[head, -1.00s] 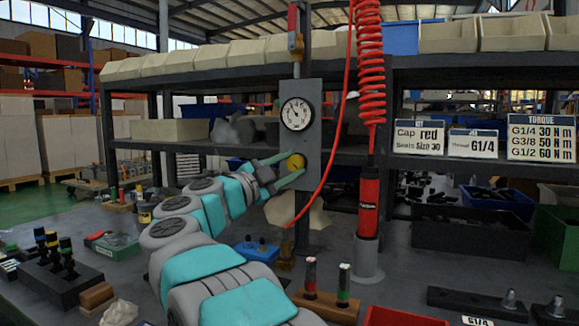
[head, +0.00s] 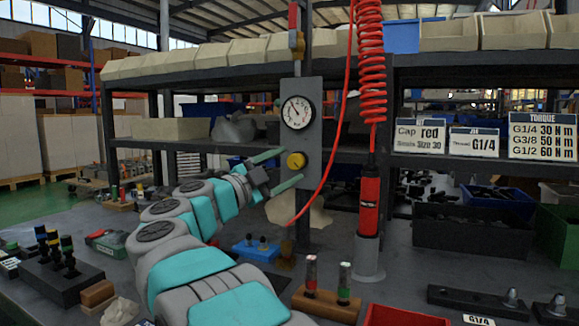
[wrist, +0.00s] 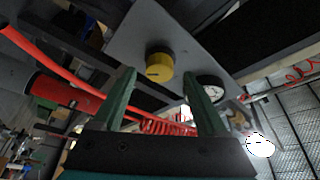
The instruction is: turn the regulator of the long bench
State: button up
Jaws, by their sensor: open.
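The regulator's yellow knob (head: 296,160) sits on a grey upright plate (head: 309,92), below a round white gauge (head: 297,112). My gripper (head: 278,168) is open with green fingers, just left of the knob in the head view. In the wrist view the knob (wrist: 159,66) lies ahead of the open fingers (wrist: 158,95), between their lines and apart from both tips. The gauge (wrist: 211,88) shows in part behind the right finger there. Nothing is held.
A red coiled hose (head: 371,75) and a red cylinder (head: 369,205) hang right of the plate, with a thin red hose crossing close by. A shelf edge (head: 430,160) runs behind.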

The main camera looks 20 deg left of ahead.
jog(key=v, duration=0.6)
dwell(0.3)
